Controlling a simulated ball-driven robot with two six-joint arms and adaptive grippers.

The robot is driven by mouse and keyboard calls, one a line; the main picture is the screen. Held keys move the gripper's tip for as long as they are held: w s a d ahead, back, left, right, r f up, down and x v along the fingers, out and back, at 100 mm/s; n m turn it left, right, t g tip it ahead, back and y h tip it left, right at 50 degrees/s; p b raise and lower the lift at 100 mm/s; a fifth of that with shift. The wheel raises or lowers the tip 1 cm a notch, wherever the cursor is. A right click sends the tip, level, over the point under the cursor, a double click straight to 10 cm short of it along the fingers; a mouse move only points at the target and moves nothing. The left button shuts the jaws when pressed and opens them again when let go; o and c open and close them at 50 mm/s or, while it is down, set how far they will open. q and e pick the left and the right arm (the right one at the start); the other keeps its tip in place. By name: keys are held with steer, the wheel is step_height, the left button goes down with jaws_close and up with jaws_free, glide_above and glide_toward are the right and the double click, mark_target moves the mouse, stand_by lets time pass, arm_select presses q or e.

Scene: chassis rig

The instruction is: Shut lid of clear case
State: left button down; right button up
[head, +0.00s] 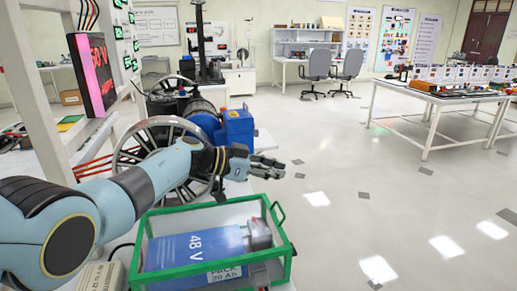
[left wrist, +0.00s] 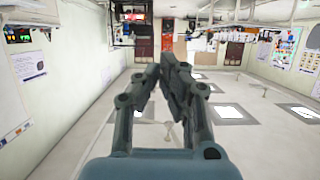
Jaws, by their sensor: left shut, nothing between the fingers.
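The clear case (head: 205,270) has green edges and see-through walls. It stands on the near bench at the bottom of the head view. A blue battery block (head: 185,250) marked 48 V lies inside it. The green top frame looks roughly level, but I cannot tell whether the lid is fully down. My left gripper (head: 275,167) is shut and empty, beyond the case and apart from it. It also shows in the left wrist view (left wrist: 163,68), pointing out over the open floor. My right gripper is not in view.
A spoked wheel (head: 165,150) and a blue motor housing (head: 235,127) stand just behind my left arm. A white post frame with a lit display (head: 92,75) rises at the left. Open floor lies to the right, with a white table (head: 440,100) farther off.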

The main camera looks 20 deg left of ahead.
arm_select(q)
steer(key=shift+g+y, duration=0.4)
steer(key=shift+y, duration=0.2)
steer(key=f+b, duration=0.1)
steer(key=f, duration=0.2)
steer(key=w+d+f+b, duration=0.1)
steer(key=f+b, duration=0.1)
steer(key=d+f+b, duration=0.1)
steer(key=f, duration=0.2)
steer(key=shift+w+f, duration=0.15)
steer(key=shift+f, duration=0.2)
steer(key=shift+d+f+b, duration=0.15)
steer(key=shift+f+b, duration=0.3)
steer(key=shift+f, duration=0.1)
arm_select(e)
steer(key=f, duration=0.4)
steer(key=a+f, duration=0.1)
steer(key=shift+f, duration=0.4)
